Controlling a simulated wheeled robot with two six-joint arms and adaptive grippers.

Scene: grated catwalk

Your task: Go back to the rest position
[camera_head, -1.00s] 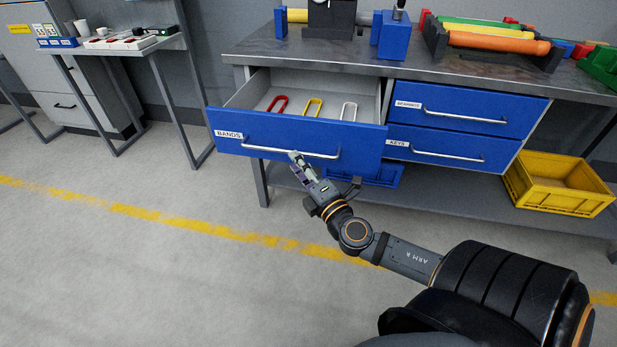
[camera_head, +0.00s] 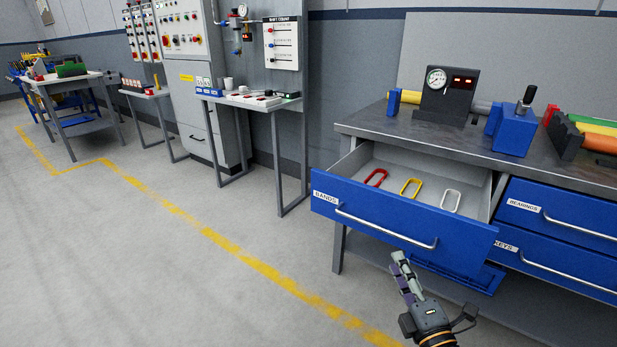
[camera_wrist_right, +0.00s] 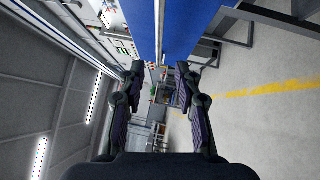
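My right gripper (camera_head: 402,268) is just in front of and below the handle (camera_head: 385,228) of the open blue drawer labelled BANDS (camera_head: 365,213). It looks apart from the handle. In the right wrist view the two fingers (camera_wrist_right: 160,72) stand apart with nothing between them, and blue drawer front (camera_wrist_right: 195,25) shows beyond. The drawer is pulled out and holds a red band (camera_head: 376,177), a yellow band (camera_head: 411,187) and a white band (camera_head: 451,200). My left gripper is in neither view.
Two shut blue drawers (camera_head: 565,225) sit right of the open one under the metal worktop (camera_head: 450,139). A gauge block (camera_head: 447,92) stands on top. A small side table (camera_head: 249,100) and control cabinets (camera_head: 187,70) stand left. The floor at left is clear, with a yellow line.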

